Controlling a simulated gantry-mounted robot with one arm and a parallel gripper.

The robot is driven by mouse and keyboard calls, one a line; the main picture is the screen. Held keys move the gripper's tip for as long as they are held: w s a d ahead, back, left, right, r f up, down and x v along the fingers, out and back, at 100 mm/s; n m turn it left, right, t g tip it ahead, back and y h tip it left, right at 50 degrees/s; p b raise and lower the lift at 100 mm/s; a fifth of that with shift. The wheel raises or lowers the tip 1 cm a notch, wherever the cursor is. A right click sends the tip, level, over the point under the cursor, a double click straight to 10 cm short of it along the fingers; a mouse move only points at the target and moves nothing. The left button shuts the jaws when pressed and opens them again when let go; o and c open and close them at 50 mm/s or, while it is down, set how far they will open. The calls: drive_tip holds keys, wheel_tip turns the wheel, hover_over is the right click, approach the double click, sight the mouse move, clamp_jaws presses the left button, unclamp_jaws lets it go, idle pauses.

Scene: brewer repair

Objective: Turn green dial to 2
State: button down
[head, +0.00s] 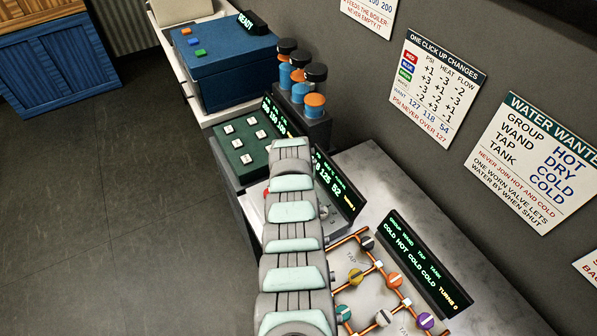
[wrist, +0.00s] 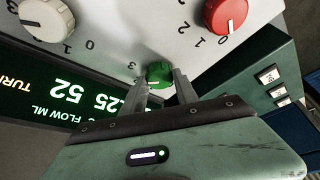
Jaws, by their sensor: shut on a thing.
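The green dial (wrist: 159,72) is on a pale panel in the wrist view, seen upside down. A light pointer mark shows on its lower left edge; which number it points at cannot be told. A printed 3 is just left of it. My gripper (wrist: 160,80) has one finger on each side of the green dial and is shut on it. In the head view my arm covers the green dial and my gripper.
A red dial (wrist: 230,14) and a white dial (wrist: 46,20) flank the green one. A lit display (wrist: 75,100) shows 52 beside FLOW ML. In the head view, copper pipes with several coloured valves (head: 395,279) lie right of my arm. A wall chart (head: 436,87) lists click changes.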

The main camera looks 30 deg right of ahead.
drive_tip(key=n+y, duration=0.1)
drive_tip(key=n, duration=0.2)
drive_tip(key=shift+d+f+t, duration=0.1)
drive_tip(key=shift+d+t, duration=0.05)
drive_tip(key=shift+t, duration=0.15)
drive_tip(key=shift+s+n+y+b, duration=0.1)
drive_tip(key=shift+n+y+b, duration=0.5)
drive_tip(key=shift+n+b, duration=0.5)
drive_tip(key=c, duration=0.9)
unclamp_jaws()
drive_tip(key=shift+c, duration=0.2)
drive_tip(key=shift+r, duration=0.2)
drive_tip(key=v, duration=1)
drive_tip(key=shift+r+b, duration=0.25)
drive_tip(key=shift+b, duration=0.15)
drive_tip(key=shift+s, duration=0.15)
